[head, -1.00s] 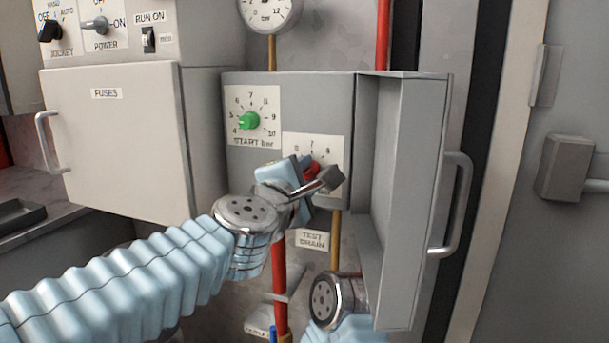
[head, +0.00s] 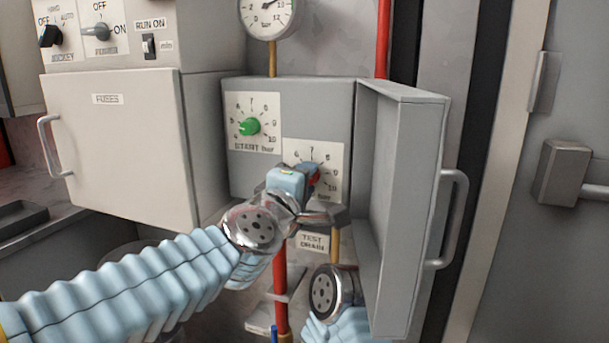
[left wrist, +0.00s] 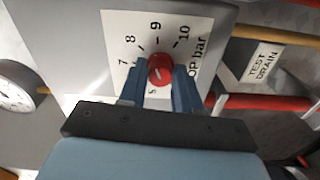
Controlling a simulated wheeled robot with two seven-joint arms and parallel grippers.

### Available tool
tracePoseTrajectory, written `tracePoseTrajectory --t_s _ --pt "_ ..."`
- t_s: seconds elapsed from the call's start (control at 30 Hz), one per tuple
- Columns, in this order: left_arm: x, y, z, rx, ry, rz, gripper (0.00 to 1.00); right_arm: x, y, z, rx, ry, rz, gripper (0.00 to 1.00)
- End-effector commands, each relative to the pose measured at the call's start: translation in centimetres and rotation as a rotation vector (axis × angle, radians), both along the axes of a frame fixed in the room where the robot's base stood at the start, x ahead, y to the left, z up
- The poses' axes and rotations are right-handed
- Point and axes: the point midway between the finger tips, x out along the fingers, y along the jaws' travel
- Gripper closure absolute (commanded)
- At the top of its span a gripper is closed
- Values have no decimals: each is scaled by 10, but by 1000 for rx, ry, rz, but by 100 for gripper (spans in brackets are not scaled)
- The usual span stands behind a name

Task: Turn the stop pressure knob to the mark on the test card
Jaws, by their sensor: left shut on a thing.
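The red stop pressure knob (left wrist: 160,70) sits on a white dial plate (left wrist: 172,25) in the left wrist view, with numbers such as 7, 8, 9 and 10 around it. I cannot read the knob's pointer surely. I cannot make out a test card. My right gripper is not in view.
A green START knob (head: 249,127) is up and left on the same grey box. The box's open door (head: 412,200) stands close on the right. A pressure gauge (head: 268,14) is above. Red pipe (head: 280,300) and a TEST DRAIN label (head: 313,242) are below.

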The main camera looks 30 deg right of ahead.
Motion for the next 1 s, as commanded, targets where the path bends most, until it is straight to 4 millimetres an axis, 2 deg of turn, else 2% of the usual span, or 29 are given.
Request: tracePoseTrajectory --t_s 0.4,0.97,1.0 --pt "0 0 -1 135 -155 -1 98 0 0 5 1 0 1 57" --pt "0 -1 -2 158 -180 -2 98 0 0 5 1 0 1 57" --pt "0 0 -2 158 -180 -2 63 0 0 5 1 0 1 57"
